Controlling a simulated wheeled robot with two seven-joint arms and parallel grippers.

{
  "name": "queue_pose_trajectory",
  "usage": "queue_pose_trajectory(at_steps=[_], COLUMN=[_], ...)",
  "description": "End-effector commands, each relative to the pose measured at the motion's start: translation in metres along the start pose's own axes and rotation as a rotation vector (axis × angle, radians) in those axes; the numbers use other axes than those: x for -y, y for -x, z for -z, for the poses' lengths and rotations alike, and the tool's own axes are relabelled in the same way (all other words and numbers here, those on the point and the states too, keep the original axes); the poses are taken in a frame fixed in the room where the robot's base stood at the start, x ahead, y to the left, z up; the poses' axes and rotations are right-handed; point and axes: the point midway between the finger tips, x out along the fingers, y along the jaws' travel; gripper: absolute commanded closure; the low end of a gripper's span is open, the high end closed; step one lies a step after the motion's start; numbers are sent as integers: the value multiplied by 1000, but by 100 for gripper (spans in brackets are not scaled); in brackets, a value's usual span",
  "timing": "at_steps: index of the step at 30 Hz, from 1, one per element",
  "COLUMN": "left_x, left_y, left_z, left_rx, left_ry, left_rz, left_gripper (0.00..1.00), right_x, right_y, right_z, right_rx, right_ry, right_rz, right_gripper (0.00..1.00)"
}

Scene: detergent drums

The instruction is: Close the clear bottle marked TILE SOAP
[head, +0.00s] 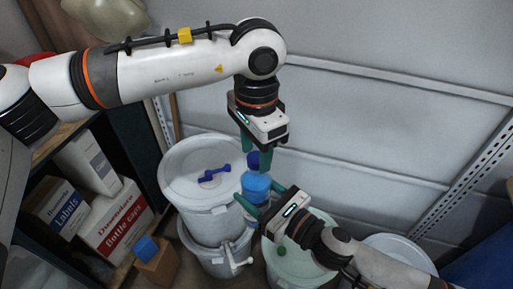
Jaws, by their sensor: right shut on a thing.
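A clear bottle (256,186) of blue liquid stands out in front of the back wall; no TILE SOAP marking is readable from here. My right gripper (260,200) is shut on the bottle's body from the lower right. A dark blue cap (253,160) is at the top of the bottle, and I cannot tell whether it is seated on the neck. My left gripper (257,150) points down from above, its green fingers apart on either side of the cap. I cannot see a clear grip on the cap.
A pale green drum (290,268) is below my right gripper. Shelved boxes (110,222) fill the left side.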

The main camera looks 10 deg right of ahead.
Motion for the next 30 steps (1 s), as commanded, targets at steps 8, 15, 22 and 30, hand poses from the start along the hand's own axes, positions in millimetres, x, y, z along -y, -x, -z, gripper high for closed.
queue_pose_trajectory(at_steps=[8, 15, 22, 30], left_x=[1, 0, 0, 0], left_y=[0, 19, 45, 45], left_z=[0, -1, -1, 0], left_rx=[0, 3, 2, 0], left_ry=[0, 0, -1, 1], left_rz=[1, 0, 1, 2], left_gripper=[49, 49, 49, 51], right_x=[0, 0, 0, 0], right_y=[0, 0, 0, 0], right_z=[2, 2, 2, 2], right_rx=[-4, -5, -5, -5], right_ry=[1, 1, 1, 1], right_rz=[1, 1, 1, 1], right_gripper=[100, 100, 100, 100])
